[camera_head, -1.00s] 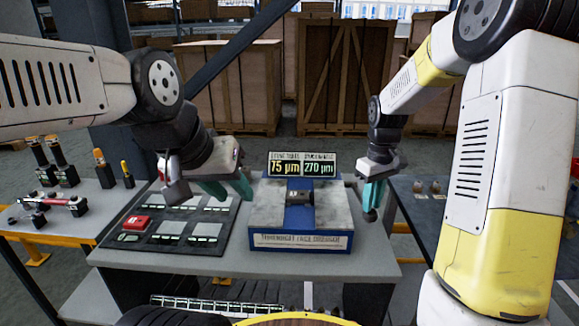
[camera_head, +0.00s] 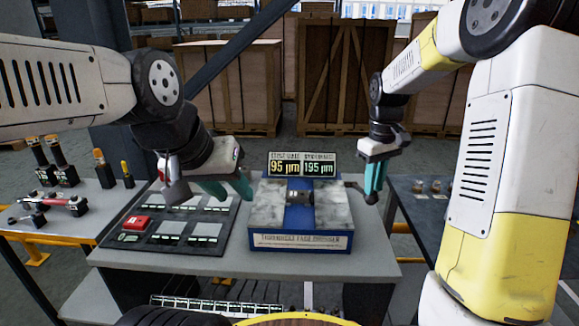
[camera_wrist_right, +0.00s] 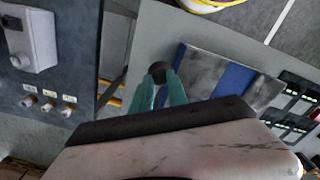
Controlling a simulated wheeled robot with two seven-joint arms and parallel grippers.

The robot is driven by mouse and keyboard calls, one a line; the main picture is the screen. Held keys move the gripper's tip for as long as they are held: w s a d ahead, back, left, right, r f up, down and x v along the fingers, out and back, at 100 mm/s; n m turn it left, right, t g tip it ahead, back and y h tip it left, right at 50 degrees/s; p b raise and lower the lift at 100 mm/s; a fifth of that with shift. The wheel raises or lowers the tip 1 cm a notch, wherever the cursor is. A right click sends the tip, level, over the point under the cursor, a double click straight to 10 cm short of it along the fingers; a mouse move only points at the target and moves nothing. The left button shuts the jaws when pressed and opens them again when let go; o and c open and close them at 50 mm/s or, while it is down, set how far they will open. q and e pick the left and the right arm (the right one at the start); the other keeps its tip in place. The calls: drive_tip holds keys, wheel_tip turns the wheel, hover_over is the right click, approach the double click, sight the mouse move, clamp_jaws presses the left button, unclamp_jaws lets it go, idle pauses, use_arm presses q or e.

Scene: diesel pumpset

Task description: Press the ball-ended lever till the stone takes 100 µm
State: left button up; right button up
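The grinder block (camera_head: 265,212) has a grey top and a blue middle strip. A ball-ended lever (camera_head: 354,187) sticks out from its right side. My right gripper (camera_head: 374,190) holds the lever's dark ball between its teal fingertips; the ball (camera_wrist_right: 158,70) shows at the tips in the right wrist view. The two-panel display (camera_head: 302,164) behind the block reads 95 µm in yellow on the left and 195 µm in green on the right; its small headings are unclear. My left gripper (camera_head: 228,188) is open and empty over the board left of the block.
A dark board (camera_head: 172,228) with grey pads and a red piece (camera_head: 136,223) lies left of the block. A side table (camera_head: 80,200) with small parts stands at left, a dark table (camera_head: 425,207) at right. Wooden crates (camera_head: 345,75) stand behind.

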wheel_tip(320, 180, up, 8)
drive_tip(key=w, duration=0.1)
drive_tip(key=shift+w, duration=0.35)
idle(0.3)
drive_tip(key=s+a+r+m+t+y, duration=0.1)
drive_tip(key=s+m+t, duration=0.2)
drive_tip(key=s, duration=0.9)
drive_tip(key=s+a+r+m+t+y, duration=0.1)
drive_tip(key=s+r+m+t, duration=0.1)
drive_tip(key=s, duration=1)
drive_tip(key=shift+s+a+m+t, duration=0.15)
drive_tip(key=shift+m+t, duration=0.25)
drive_tip(key=shift+t, duration=0.2)
